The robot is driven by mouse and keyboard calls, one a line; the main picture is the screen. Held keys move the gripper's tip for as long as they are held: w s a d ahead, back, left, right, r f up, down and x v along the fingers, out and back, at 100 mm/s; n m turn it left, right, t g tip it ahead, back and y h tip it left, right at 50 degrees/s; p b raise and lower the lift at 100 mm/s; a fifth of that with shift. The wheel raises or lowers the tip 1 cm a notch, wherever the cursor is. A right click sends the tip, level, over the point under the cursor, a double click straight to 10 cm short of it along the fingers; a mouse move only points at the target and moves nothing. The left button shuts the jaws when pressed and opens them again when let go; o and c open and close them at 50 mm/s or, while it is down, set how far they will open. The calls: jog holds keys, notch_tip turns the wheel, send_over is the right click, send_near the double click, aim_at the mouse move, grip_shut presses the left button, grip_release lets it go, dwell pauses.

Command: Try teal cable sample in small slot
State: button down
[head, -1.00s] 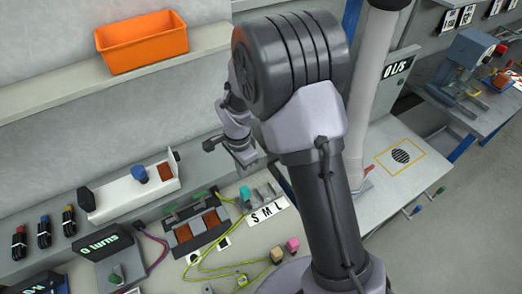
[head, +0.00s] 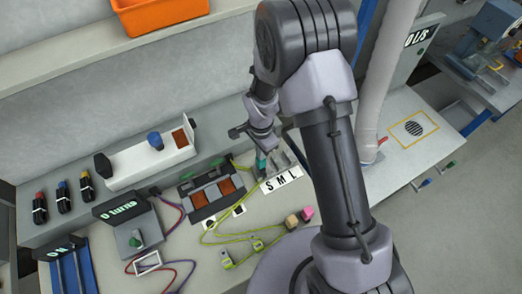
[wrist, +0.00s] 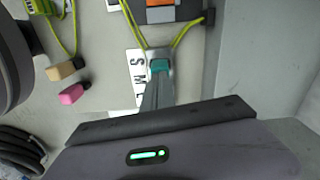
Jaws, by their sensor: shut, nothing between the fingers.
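The teal cable sample (head: 261,160) sits at the S end of the grey slot blocks, beside the white S M L label (head: 283,178). How deep it sits in the small slot cannot be told. In the wrist view the teal piece (wrist: 159,65) lies just beyond my fingertips, level with the S on the label (wrist: 135,75). My gripper (wrist: 157,88) is shut and empty, and its grey fingers hide the other slots. In the head view my gripper (head: 262,148) is right above the teal piece; whether they touch is unclear.
Yellow-green cables (head: 222,232) lie on the bench, with a pink block (head: 306,214) and a tan block (head: 292,220) near them. A dark fixture with brown pads (head: 209,194) stands to the left. An orange bin (head: 160,14) is on the shelf.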

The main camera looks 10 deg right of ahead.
jog(key=shift+s+f+b, duration=0.1)
jog(key=shift+f+b, duration=0.2)
jog(key=shift+b, duration=0.05)
jog(key=shift+r, duration=0.1)
notch_tip(320, 180, up, 3)
jog(key=shift+f+p, duration=0.15)
jog(key=shift+p, duration=0.6)
notch_tip(320, 180, up, 17)
jog(key=p, duration=0.2)
jog(key=shift+p, duration=0.3)
